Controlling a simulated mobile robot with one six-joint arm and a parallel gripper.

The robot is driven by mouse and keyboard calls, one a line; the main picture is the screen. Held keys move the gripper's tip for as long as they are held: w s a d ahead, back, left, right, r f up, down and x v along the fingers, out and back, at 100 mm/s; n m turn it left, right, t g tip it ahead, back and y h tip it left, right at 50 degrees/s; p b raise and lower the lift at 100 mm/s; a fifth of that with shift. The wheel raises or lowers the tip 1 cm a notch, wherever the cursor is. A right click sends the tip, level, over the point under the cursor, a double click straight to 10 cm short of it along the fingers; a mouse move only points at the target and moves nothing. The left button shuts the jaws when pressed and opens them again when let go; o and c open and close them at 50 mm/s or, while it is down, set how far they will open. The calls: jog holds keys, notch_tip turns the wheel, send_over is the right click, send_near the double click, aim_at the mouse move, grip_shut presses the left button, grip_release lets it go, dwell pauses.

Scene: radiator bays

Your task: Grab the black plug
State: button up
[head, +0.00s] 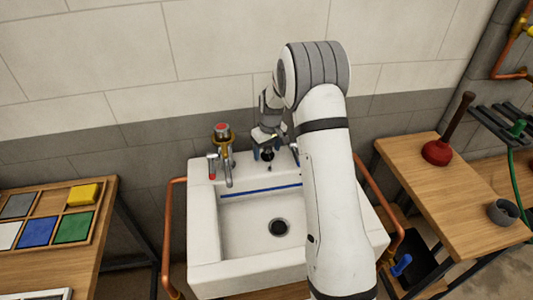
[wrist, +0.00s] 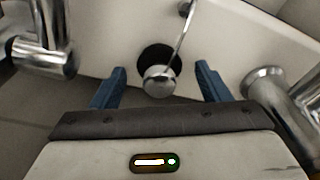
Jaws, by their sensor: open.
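The black plug (wrist: 148,55) is a dark round disc with a shiny chrome knob, seen in the wrist view on the white sink ledge. A thin metal link runs from the knob up to a small chrome fitting (wrist: 185,8). My gripper (wrist: 160,72) is open, with its blue fingers on either side of the knob and a visible gap on both sides. In the head view my gripper (head: 267,150) is over the back ledge of the sink (head: 205,245), and the plug is hard to make out there.
A chrome tap (head: 227,170) with a red-marked top stands left of my gripper. Chrome fittings flank it in the wrist view, the right one (wrist: 275,95) close to a finger. The basin has a dark drain (head: 278,227). Copper pipes (head: 168,235) run beside the sink; wooden tables stand either side.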

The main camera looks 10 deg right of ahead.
jog(key=c, duration=1.1)
jog(key=shift+r, duration=0.1)
